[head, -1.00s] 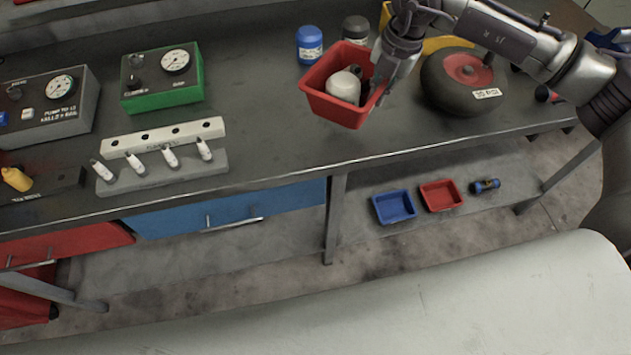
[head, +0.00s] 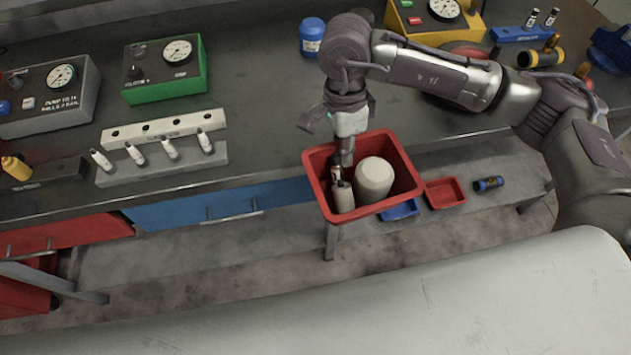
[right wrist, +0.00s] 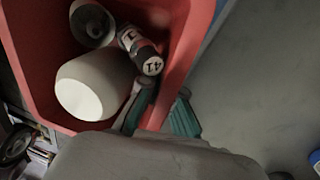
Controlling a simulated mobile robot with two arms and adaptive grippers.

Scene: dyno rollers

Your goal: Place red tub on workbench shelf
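My right gripper (head: 345,150) is shut on the back wall of the red tub (head: 318,182), with the tub hanging in the air at the bench's front edge. In the right wrist view, the teal fingers (right wrist: 163,112) sit on either side of the tub's wall (right wrist: 195,35). A round white container (head: 374,177) and a small labelled bottle (right wrist: 145,52) are among the things inside the tub. The workbench's lower shelf (head: 505,160) shows behind and below, partly hidden by the tub. My left gripper is out of view.
On the lower shelf are a blue tray (head: 402,210), partly covered by the tub, a shallow red tray (head: 445,193) and a blue cylinder (head: 488,184). A bench leg (head: 330,243) stands below the tub. The bench top holds gauge boxes, including a green one (head: 165,68).

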